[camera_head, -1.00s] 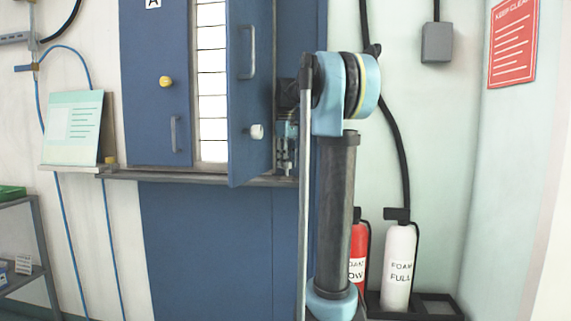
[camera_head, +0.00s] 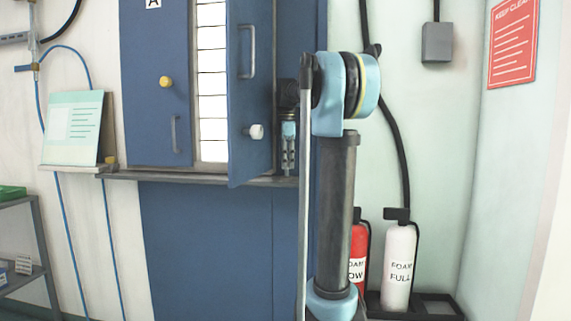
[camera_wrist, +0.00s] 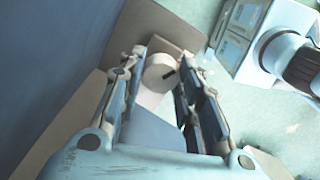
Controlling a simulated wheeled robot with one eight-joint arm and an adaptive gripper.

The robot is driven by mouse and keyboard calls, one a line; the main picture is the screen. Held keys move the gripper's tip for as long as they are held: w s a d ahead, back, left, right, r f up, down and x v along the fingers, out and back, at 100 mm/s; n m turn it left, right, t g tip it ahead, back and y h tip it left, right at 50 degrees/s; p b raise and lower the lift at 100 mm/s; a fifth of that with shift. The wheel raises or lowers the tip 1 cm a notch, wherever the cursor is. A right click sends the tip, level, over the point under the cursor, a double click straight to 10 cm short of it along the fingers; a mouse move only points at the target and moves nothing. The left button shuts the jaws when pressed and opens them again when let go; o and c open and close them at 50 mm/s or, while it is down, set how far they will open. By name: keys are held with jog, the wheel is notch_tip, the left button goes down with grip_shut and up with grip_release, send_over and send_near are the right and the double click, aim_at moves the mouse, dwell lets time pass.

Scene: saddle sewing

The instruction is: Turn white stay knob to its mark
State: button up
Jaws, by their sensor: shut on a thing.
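A pale round knob (camera_wrist: 158,74) with a short dark mark on its face sits between the fingers of my gripper (camera_wrist: 155,95) in the wrist view. The fingers are closed in on its sides. In the head view, my gripper (camera_head: 289,155) points down just right of the open blue door (camera_head: 250,90), partly hidden by my arm. A white knob (camera_head: 257,131) stands out from that door near its right edge; I cannot tell whether it is the knob in the wrist view. A target mark cannot be made out.
The left blue door (camera_head: 157,110) carries a yellow knob (camera_head: 166,82). A ledge (camera_head: 200,178) runs below the doors. A sign card (camera_head: 72,128) leans at left.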

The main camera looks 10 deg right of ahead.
jog(key=shift+w+d+n, duration=0.1)
jog(key=shift+w+n, duration=0.1)
jog(key=shift+n, duration=0.1)
jog(key=o, duration=1)
jog(key=shift+o, duration=0.2)
jog(key=shift+s+r, duration=0.1)
notch_tip(320, 180, up, 12)
jog(key=shift+f, duration=0.2)
